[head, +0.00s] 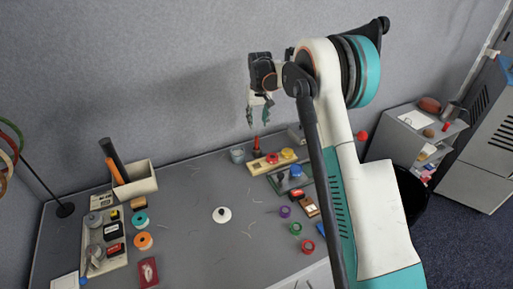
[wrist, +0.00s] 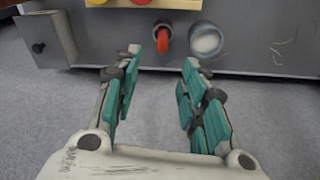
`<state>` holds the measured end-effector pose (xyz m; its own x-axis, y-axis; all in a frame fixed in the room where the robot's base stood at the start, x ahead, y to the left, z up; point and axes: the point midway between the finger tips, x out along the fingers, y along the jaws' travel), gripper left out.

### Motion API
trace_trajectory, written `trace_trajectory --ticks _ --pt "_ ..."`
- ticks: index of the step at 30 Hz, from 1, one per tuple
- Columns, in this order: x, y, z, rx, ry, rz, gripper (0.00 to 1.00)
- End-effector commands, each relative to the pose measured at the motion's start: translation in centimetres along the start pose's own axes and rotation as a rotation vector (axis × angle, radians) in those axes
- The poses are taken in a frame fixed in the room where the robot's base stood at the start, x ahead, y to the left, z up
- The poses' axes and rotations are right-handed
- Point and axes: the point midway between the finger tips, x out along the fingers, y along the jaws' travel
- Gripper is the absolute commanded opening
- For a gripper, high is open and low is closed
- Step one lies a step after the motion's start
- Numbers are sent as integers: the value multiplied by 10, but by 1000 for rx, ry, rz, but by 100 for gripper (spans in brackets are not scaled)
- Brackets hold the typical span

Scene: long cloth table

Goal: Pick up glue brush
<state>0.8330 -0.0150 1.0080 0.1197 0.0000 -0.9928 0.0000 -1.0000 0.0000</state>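I cannot pick out the glue brush for certain. A small upright red-tipped item with a dark base (head: 256,147) stands at the table's back edge, and its red part shows in the wrist view (wrist: 166,36). Beside it is a small grey cup (head: 237,155), also in the wrist view (wrist: 206,40); its contents are unclear. My gripper (head: 258,118) hangs above the back of the table, apart from both. In the wrist view its fingers (wrist: 162,75) are spread wide with nothing between them.
A bin with black and orange handles (head: 138,181) stands at the left back. A wooden block with coloured knobs (head: 262,167) is right of the cup. Tape rolls lie at left and right. A white round piece (head: 222,214) sits on the mostly clear middle.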

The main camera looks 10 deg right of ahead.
Motion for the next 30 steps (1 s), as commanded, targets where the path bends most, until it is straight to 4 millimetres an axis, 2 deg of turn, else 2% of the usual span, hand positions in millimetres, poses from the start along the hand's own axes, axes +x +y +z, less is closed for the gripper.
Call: trace_trajectory --ticks 1,6,17,25,30 --pt "13 0 0 0 0 0 39" --pt "42 0 0 0 1 0 39" --pt "65 -1 1 0 1 0 39" --pt "103 -3 5 0 1 0 39" --pt "108 -3 5 0 1 0 39"
